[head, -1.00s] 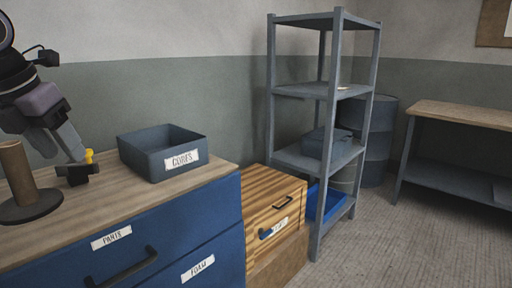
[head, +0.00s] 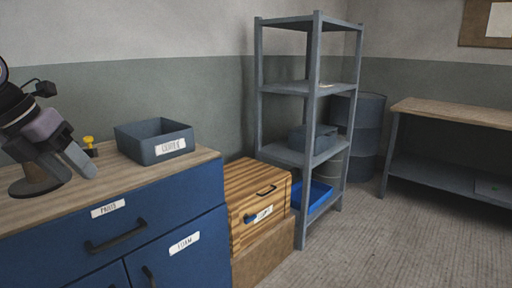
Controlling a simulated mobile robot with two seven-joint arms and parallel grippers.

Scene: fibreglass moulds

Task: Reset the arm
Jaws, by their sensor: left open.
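My left gripper (head: 76,174) comes in from the left with a purple body and grey fingers. It is open and empty, in front of the brown post on a dark round base (head: 27,186) at the left end of the wooden cabinet top (head: 128,185). It hides most of the post. A small yellow-topped dark item (head: 89,143) stands just behind the fingers. My right gripper is not in view.
A grey labelled bin (head: 158,146) sits on the blue drawer cabinet (head: 190,218). Right of it are a striped wooden box (head: 239,198), a grey shelf rack (head: 312,110), a blue tray (head: 316,196), a drum (head: 369,137) and a workbench (head: 455,113). The floor at right is clear.

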